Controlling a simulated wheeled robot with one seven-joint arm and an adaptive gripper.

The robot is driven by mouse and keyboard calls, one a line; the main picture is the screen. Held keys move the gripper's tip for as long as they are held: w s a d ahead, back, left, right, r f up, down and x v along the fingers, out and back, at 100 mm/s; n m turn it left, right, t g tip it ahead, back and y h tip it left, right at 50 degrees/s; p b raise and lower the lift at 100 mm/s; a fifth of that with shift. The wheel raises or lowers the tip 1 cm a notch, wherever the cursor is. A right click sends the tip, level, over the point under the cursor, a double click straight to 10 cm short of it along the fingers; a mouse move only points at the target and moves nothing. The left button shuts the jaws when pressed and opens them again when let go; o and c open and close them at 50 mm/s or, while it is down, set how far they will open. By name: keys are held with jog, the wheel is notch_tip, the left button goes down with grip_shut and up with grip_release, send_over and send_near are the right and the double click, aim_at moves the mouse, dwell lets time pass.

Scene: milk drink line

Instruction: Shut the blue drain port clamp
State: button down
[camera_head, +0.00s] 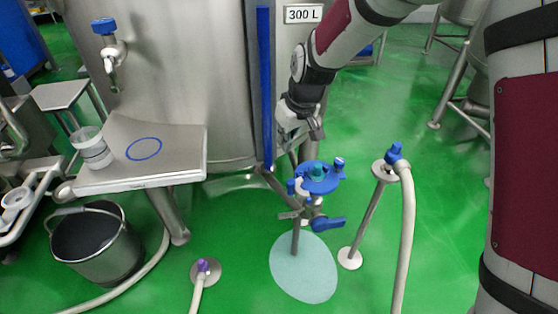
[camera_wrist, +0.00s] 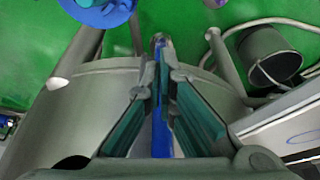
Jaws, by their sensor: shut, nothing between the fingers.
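The blue drain port clamp (camera_head: 320,180) is a blue ring around a teal centre, on top of a thin metal stand at the middle of the head view. A blue part sticks out at its upper right. I cannot tell from here whether the clamp is open or shut. Its blue edge also shows at the top left of the wrist view (camera_wrist: 98,12), cut off by the frame. My gripper (camera_head: 296,134) is above and slightly left of the clamp in the head view, apart from it. In the wrist view my gripper (camera_wrist: 163,72) has its fingers together, empty.
A blue lever handle (camera_head: 328,224) hangs below the clamp. A post with a blue-capped hose (camera_head: 394,153) stands to the right. The large steel tank (camera_head: 190,60) with a blue vertical strip (camera_head: 264,90) is behind left. A steel shelf (camera_head: 180,135) and bucket (camera_head: 98,245) stand left.

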aim_at(296, 186)
notch_tip(296, 186, down, 10)
jog(key=b, duration=0.3)
jog(key=shift+s, duration=0.2)
dwell(0.3)
